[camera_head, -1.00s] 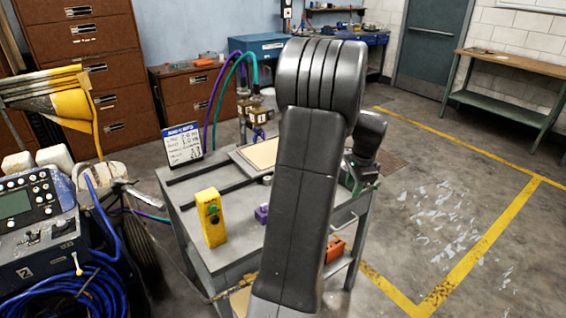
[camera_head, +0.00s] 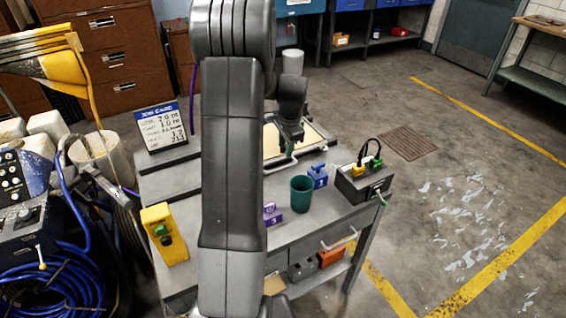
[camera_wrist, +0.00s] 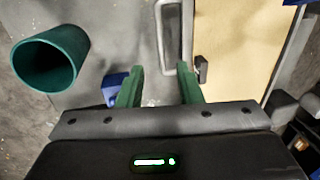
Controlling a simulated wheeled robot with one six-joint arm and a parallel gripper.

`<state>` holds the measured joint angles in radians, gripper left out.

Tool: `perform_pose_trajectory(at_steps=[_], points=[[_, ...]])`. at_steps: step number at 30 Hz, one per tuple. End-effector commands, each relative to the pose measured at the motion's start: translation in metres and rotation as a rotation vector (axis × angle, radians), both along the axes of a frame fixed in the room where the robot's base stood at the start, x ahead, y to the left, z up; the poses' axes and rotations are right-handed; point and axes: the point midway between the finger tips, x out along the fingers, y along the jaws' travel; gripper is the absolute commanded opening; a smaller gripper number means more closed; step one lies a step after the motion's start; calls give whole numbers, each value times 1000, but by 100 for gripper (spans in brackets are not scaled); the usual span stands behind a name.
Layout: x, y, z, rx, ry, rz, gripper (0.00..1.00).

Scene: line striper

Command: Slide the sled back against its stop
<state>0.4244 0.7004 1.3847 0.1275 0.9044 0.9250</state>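The sled (camera_head: 314,140) carries a cream panel and sits on the bench, partly hidden by my arm. Its grey bar handle (camera_head: 282,163) is at its near side. In the wrist view the cream panel (camera_wrist: 235,45) is at right and the handle (camera_wrist: 160,40) runs down beside it. My gripper (camera_wrist: 160,80) is open, with green fingers apart and the handle's near end around the fingertips; I cannot tell whether they touch it. In the head view my gripper (camera_head: 293,138) is above the sled. I cannot make out the stop.
A green cup (camera_head: 302,193), blue block (camera_head: 318,176), purple block (camera_head: 272,214) and grey box with plugs (camera_head: 362,184) stand on the bench. A yellow button box (camera_head: 163,235) and job card (camera_head: 161,128) are at left. Floor at right is clear.

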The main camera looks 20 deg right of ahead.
Motion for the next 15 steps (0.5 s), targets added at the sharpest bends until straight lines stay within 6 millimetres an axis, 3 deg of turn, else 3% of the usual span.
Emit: perform_pose_trajectory(at_steps=[9, 15], points=[[11, 2, -63, 3, 3, 0, 32], [15, 3, -84, 1, 1, 0, 32]])
